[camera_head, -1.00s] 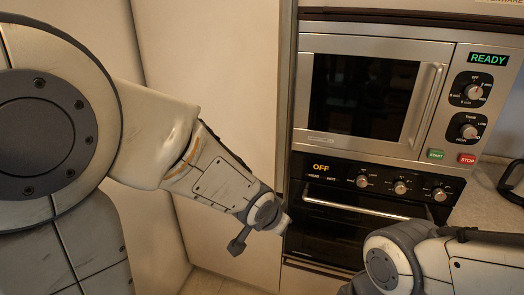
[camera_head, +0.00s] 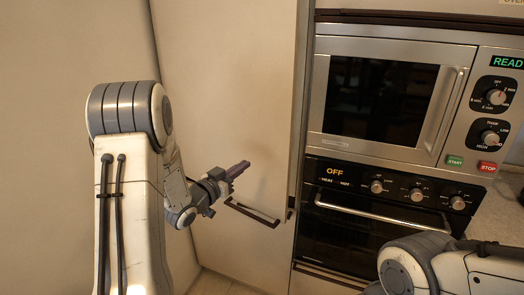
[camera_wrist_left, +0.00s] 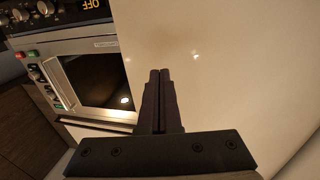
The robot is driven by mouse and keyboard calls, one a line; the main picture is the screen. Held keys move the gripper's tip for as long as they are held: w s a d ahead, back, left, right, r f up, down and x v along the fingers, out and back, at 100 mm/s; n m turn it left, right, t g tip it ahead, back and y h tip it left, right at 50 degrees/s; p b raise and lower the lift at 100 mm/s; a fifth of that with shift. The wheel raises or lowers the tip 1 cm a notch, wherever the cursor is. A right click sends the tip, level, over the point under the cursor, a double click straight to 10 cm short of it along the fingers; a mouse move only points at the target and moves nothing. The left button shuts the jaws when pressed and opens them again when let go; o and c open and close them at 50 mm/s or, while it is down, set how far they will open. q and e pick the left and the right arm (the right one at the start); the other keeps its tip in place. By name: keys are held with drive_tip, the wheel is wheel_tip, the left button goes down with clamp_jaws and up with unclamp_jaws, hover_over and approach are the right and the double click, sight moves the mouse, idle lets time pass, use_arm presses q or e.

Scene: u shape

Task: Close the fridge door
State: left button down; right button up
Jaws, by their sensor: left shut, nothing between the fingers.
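The fridge door (camera_head: 225,75) is a tall, plain cream panel left of the oven column, and it fills much of the left wrist view (camera_wrist_left: 230,60). A dark bar handle (camera_head: 252,214) sits low near its right edge. How far the door stands open is hard to tell. My left gripper (camera_head: 244,166) is in front of the door, a little above the handle. Its dark fingers (camera_wrist_left: 160,75) are shut together with nothing between them, pointing toward the panel; I cannot tell whether they touch it. My right gripper is out of view.
A microwave (camera_head: 330,143) is built in above an oven (camera_head: 345,225) right of the door. A counter (camera_head: 505,215) lies at far right. My right arm is at the lower right, in front of the oven. A plain pale panel (camera_head: 75,60) is at left.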

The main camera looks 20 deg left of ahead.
sight(268, 148)
use_arm(q)
drive_tip(key=p+x, duration=0.4)
drive_tip(key=x, duration=0.5)
drive_tip(key=shift+w+r, duration=0.15)
drive_tip(key=shift+w, duration=0.15)
drive_tip(key=shift+w+d, duration=0.2)
drive_tip(key=shift+w, duration=0.25)
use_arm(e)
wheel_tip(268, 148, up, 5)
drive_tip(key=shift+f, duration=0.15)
